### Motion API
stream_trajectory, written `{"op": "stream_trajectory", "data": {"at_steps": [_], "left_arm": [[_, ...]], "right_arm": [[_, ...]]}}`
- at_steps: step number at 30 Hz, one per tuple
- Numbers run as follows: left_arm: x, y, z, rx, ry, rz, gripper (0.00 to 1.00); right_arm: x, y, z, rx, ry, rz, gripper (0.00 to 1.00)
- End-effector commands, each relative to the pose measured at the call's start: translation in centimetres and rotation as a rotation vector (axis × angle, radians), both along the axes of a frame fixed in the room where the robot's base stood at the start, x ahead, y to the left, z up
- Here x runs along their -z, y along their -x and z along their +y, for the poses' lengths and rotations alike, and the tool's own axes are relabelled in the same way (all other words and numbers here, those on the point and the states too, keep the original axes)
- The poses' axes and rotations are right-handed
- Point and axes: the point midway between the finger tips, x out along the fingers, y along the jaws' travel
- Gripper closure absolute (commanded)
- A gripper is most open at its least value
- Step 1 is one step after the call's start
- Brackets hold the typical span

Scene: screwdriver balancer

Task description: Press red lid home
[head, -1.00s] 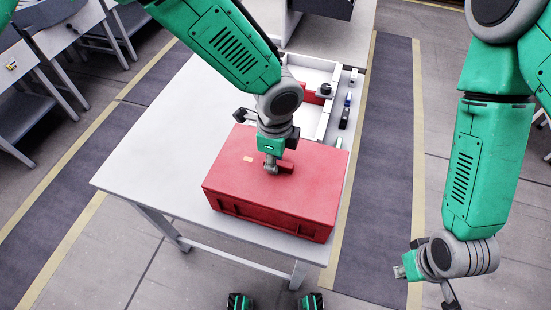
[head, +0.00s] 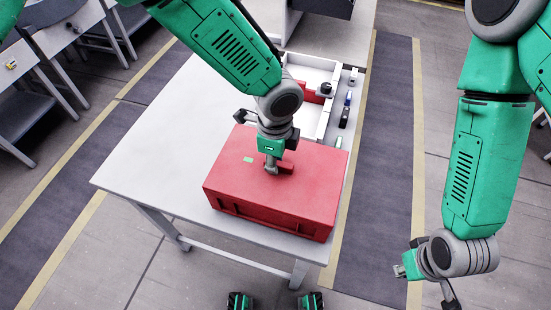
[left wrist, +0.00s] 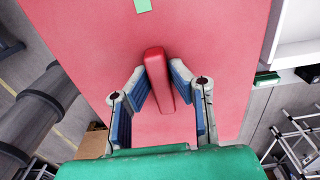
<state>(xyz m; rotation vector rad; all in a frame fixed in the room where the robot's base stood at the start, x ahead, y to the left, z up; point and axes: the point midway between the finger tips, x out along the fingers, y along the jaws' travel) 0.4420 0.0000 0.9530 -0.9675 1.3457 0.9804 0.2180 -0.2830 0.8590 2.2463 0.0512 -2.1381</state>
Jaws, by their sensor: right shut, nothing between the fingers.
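The red lid (head: 318,165) lies on the red case (head: 262,217) near the table's front right corner and looks level. A small green patch (head: 248,159) shows on the lid, also in the left wrist view (left wrist: 142,5). My left gripper (head: 271,168) points down at the lid's raised red handle (head: 286,168). The lid's seam is hard to make out. My right gripper (head: 399,271) is shut and empty, off the table at the lower right.
The white table (head: 150,155) is bare left of the case. Behind the case stands a white tray (head: 318,68) with red and dark items. Small dark tools (head: 345,115) lie along the table's right edge. Floor is clear between the table and my right arm.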

Motion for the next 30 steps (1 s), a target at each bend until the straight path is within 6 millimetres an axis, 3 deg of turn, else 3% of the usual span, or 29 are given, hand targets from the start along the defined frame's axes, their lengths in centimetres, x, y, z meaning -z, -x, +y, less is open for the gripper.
{"op": "stream_trajectory", "data": {"at_steps": [1, 3, 14, 17, 30], "left_arm": [[-0.1, -0.1, 0.0, 0.000, 0.002, -0.002, 0.77], [-0.1, -0.1, 0.0, 0.000, 0.002, -0.002, 0.60], [-0.4, -0.1, 0.0, -0.001, 0.000, -0.001, 0.60], [-1.5, -0.2, 0.0, -0.001, 0.000, -0.003, 0.60], [-10.1, -0.3, -0.1, -0.001, 0.001, -0.002, 0.60]], "right_arm": [[0.0, 0.0, 0.0, 0.000, 0.000, 0.000, 1.00], [0.0, 0.0, 0.0, 0.000, 0.000, 0.000, 1.00], [-0.1, 0.3, 0.0, 0.000, 0.001, -0.002, 1.00], [-0.1, 0.3, 0.0, 0.000, 0.001, -0.003, 1.00], [-0.1, 0.2, 0.0, 0.000, 0.001, -0.003, 1.00]]}}
